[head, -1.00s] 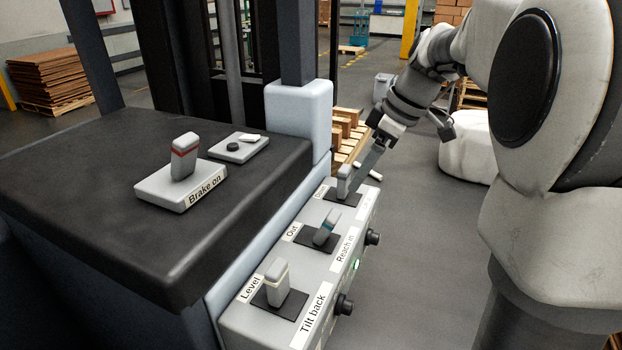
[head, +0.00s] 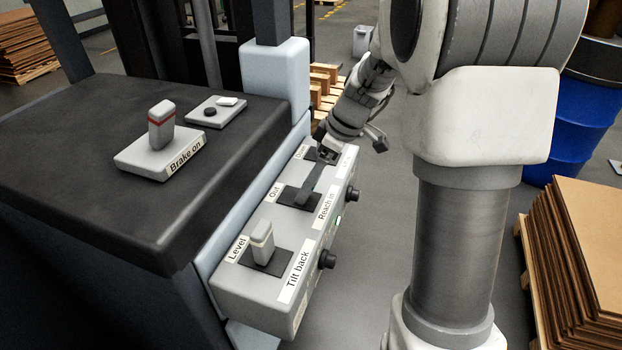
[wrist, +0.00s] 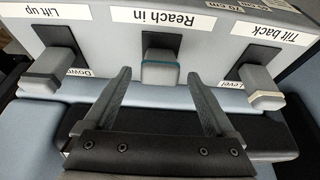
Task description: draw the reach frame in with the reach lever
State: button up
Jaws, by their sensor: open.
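The reach lever (wrist: 160,72), grey with a teal band, rises from its dark slot below the "Reach in" label in the wrist view. My gripper (wrist: 160,75) is open, with one dark finger on each side of the lever and a visible gap to each. In the head view my gripper (head: 309,190) reaches down over the reach lever's slot (head: 291,196), between the "Out" and "Reach in" labels, and hides most of the lever. I cannot pick out the reach frame itself for certain.
The tilt lever (head: 262,240) with a cream band stands nearer on the same console (head: 235,290). The lift lever (wrist: 55,65) is on the other side. The "Brake on" lever (head: 161,125) stands on the dark top. Stacked cardboard (head: 580,260) is at right.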

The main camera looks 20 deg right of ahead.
jog(key=shift+x, duration=1.7)
grip_shut()
